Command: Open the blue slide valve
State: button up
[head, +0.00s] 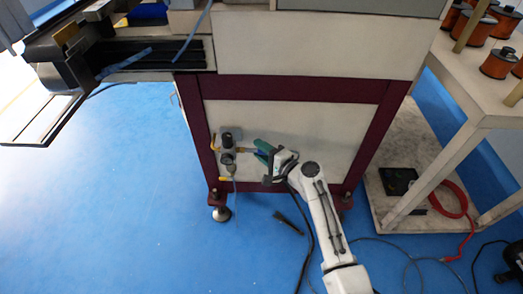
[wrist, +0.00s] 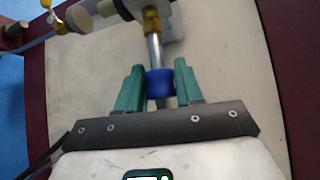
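The blue slide valve (wrist: 160,84) is a blue sleeve on a metal pipe, below a brass fitting (wrist: 152,20) in the wrist view. My gripper (wrist: 160,75) has its two green fingers on either side of the sleeve, and they appear to touch it on both sides. In the head view my gripper (head: 258,151) reaches the valve assembly (head: 228,150) from the right, low on the machine's pale panel. The sleeve is small and partly hidden by the fingers there.
A maroon frame (head: 205,135) borders the panel. A shelf with orange coils (head: 498,62) stands at right, with a red hose (head: 450,200) below. Cables lie on the blue floor; the left floor is clear.

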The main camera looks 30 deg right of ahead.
grip_shut()
jog(key=shift+w+a+f, duration=0.1)
jog(key=shift+w+a, duration=0.2)
jog(key=shift+a, duration=0.25)
jog(key=shift+w+a, duration=0.25)
jog(key=shift+a, duration=0.25)
jog(key=shift+o, duration=2.4)
grip_release()
jog(key=p+v, duration=0.1)
jog(key=v, duration=0.9)
jog(key=shift+s+p, duration=0.35)
jog(key=shift+p, duration=0.05)
jog(key=shift+d, duration=0.1)
